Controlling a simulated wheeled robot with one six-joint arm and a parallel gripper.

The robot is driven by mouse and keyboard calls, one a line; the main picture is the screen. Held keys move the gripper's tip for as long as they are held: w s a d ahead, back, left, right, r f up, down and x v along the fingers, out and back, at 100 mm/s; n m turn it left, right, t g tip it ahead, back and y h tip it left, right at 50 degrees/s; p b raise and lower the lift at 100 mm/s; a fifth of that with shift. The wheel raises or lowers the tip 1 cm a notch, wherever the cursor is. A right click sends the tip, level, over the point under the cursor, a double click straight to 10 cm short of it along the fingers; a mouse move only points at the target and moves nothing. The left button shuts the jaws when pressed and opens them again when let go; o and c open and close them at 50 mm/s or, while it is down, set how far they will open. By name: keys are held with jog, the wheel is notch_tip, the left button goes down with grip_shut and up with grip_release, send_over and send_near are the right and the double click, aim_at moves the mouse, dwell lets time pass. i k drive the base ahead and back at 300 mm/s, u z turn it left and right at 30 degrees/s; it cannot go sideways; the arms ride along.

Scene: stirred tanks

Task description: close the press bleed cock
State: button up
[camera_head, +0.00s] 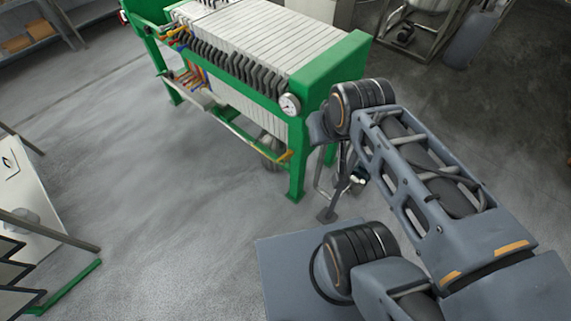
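The filter press (263,45) stands at the upper middle, with a green frame and a long pack of pale plates. A round white gauge (290,104) sits on its near right end. Several small coloured handles (180,38) show at its far left end. A yellow part (283,156) shows low by the near green leg. I cannot tell which part is the bleed cock. My arm reaches up from the lower right to beside the near end of the press.
Thin grey struts (325,213) show behind my arm by the near press leg; what they belong to is unclear. A metal-framed vessel (418,32) and a grey cylinder (470,40) stand at the upper right. A white-topped unit (22,200) is at left. The floor between is clear.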

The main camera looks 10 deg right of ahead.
aim_at(283, 157)
jog(key=z, duration=0.2)
jog(key=i, duration=0.9)
jog(key=u, duration=0.4)
